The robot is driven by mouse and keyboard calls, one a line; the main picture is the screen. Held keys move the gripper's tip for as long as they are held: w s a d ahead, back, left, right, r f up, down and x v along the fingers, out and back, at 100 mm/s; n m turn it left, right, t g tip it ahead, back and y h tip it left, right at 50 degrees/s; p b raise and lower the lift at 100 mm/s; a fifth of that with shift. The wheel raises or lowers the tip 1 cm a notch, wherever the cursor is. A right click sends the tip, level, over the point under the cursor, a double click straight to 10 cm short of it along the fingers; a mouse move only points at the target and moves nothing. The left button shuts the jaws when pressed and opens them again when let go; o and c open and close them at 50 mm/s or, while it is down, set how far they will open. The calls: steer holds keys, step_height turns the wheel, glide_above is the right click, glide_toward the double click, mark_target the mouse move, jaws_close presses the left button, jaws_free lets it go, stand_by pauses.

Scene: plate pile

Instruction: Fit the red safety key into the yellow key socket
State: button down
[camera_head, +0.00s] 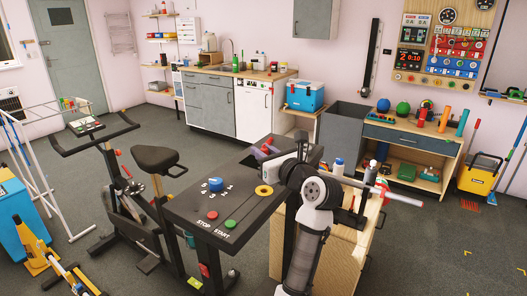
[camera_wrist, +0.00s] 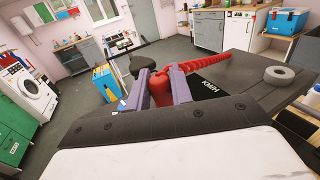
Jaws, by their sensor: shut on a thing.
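The red safety key (camera_wrist: 161,90) is between the two grey-purple fingers of my gripper (camera_wrist: 160,86) in the wrist view. My gripper is shut on it, and a red coiled cord (camera_wrist: 205,62) runs from it to the right. In the head view my gripper (camera_head: 263,150) is over the far part of the dark console, and the key is hard to make out there. The yellow key socket (camera_head: 264,191) is a ring on the console top, nearer the camera than my gripper. The key is apart from the socket.
The dark console (camera_head: 180,207) also bears a blue knob (camera_head: 216,184), a red stop button (camera_head: 212,215) and a green start button (camera_head: 231,224). An exercise bike (camera_head: 155,160) stands to its left. A wooden cabinet with bottles (camera_head: 338,167) stands close on the right.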

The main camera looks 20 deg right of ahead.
steer(key=shift+r+p, duration=0.2)
steer(key=shift+p, duration=0.1)
steer(key=shift+f+b, duration=0.9)
steer(key=shift+f, duration=2.15)
steer(key=shift+p, duration=1.75)
steer(key=shift+f, duration=1)
steer(key=shift+f, duration=0.35)
steer(key=shift+f, duration=0.1)
steer(key=c, duration=1.2)
jaws_free()
steer(key=shift+o, duration=0.2)
